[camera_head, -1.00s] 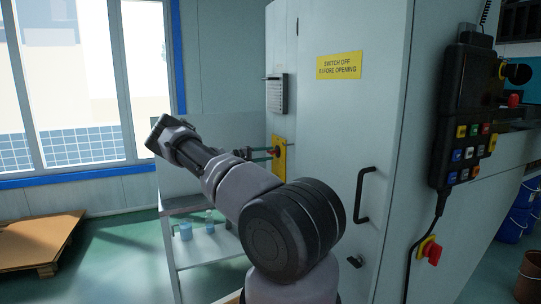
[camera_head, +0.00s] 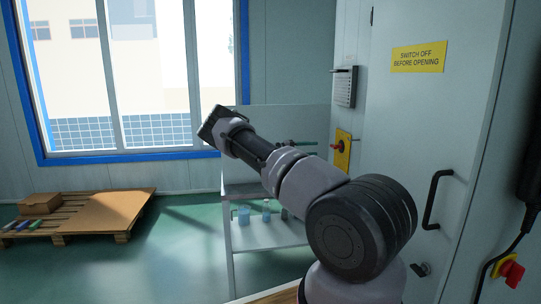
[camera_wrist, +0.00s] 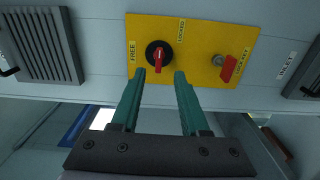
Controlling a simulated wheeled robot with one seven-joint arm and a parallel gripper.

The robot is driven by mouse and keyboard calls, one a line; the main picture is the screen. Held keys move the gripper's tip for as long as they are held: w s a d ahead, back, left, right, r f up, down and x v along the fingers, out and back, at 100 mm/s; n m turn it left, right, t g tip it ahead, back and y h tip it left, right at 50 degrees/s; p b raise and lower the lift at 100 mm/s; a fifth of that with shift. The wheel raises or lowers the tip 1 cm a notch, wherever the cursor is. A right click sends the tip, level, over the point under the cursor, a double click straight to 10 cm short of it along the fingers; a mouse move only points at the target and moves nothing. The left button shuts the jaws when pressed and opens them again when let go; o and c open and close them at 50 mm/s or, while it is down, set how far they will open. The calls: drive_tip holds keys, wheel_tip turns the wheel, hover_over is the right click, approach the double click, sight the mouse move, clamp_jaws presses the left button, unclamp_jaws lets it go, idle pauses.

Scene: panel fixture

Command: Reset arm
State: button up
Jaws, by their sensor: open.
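My gripper (camera_wrist: 160,76) is open and empty in the wrist view, its two green fingers pointing at a yellow panel (camera_wrist: 205,32). The panel has a red rotary knob (camera_wrist: 159,60) on a black disc, with FREE and LOCKED labels, and a red tag (camera_wrist: 235,66) at its right. The fingertips appear just below the knob in the picture; nothing is between them. In the head view my gripper (camera_head: 306,143) is partly hidden behind my arm, with a visible gap to the yellow panel (camera_head: 343,151) on the cabinet side.
A tall cabinet (camera_head: 400,120) with a black handle (camera_head: 435,200) stands at the right. A low bench (camera_head: 270,238) with small containers stands beneath my arm. A pallet (camera_head: 115,212) with a box (camera_head: 40,203) lies at the left. Green floor between them is clear.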

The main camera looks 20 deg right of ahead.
drive_tip(key=s+a+r+m+y, duration=0.3)
drive_tip(key=s+r+y, duration=0.2)
drive_tip(key=s+y, duration=0.4)
drive_tip(key=s+a+r+t+y, duration=0.4)
drive_tip(key=s+a+r, duration=0.35)
drive_tip(key=a, duration=0.35)
drive_tip(key=s+a+r+t+y, duration=0.35)
drive_tip(key=s+a+r, duration=0.35)
drive_tip(key=s+a, duration=0.25)
drive_tip(key=s+a+r+n+t+y, duration=0.1)
drive_tip(key=s+a+r+t+y, duration=0.2)
drive_tip(key=s+a, duration=0.9)
drive_tip(key=shift+s+a+r+n+t, duration=0.3)
drive_tip(key=shift+s+r+t, duration=0.1)
drive_tip(key=shift+s, duration=0.5)
